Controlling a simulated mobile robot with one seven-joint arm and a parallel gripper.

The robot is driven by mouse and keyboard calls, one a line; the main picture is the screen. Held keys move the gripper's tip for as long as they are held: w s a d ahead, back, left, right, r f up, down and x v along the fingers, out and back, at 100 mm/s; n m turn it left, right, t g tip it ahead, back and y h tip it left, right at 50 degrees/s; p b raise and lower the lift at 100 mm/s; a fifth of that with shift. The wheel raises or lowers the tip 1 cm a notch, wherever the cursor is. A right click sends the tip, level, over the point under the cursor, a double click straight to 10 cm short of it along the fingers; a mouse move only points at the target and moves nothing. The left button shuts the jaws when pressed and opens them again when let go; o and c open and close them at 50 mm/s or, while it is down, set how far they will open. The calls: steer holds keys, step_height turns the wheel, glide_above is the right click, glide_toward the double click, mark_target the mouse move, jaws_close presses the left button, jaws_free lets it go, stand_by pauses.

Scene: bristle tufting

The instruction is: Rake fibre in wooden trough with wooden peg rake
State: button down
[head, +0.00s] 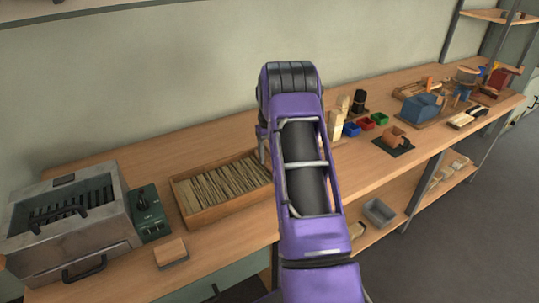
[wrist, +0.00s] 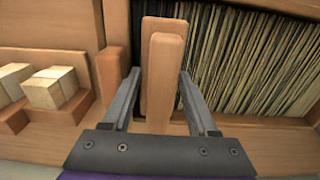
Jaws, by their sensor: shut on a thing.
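The wooden trough (head: 232,206) stands on the bench, full of straw-coloured fibre (head: 220,183) in long strands. In the wrist view the fibre (wrist: 255,60) fills the upper right, with the trough's wall (wrist: 275,142) below it. My gripper (wrist: 159,75) is shut on a light wooden piece, which looks like the handle of the wooden peg rake (wrist: 163,60). The rake's pegs are not visible, so I cannot tell whether they touch the fibre. In the head view my purple arm hides the rake and most of the gripper, at the trough's right end.
A grey slotted metal machine (head: 75,222) and a dark green control box (head: 148,212) stand left of the trough. A small wooden block (head: 171,252) lies near the front edge. Coloured bins (head: 366,123) stand right of my arm. Pale blocks (wrist: 48,90) show in the wrist view.

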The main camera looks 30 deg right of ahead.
steer(key=shift+a+r, duration=0.1)
steer(key=shift+a, duration=0.7)
steer(key=shift+d, duration=0.9)
steer(key=shift+a, duration=0.1)
steer(key=a, duration=2.8)
steer(key=shift+a+b, duration=0.4)
steer(key=shift+d, duration=0.1)
steer(key=shift+d, duration=1.65)
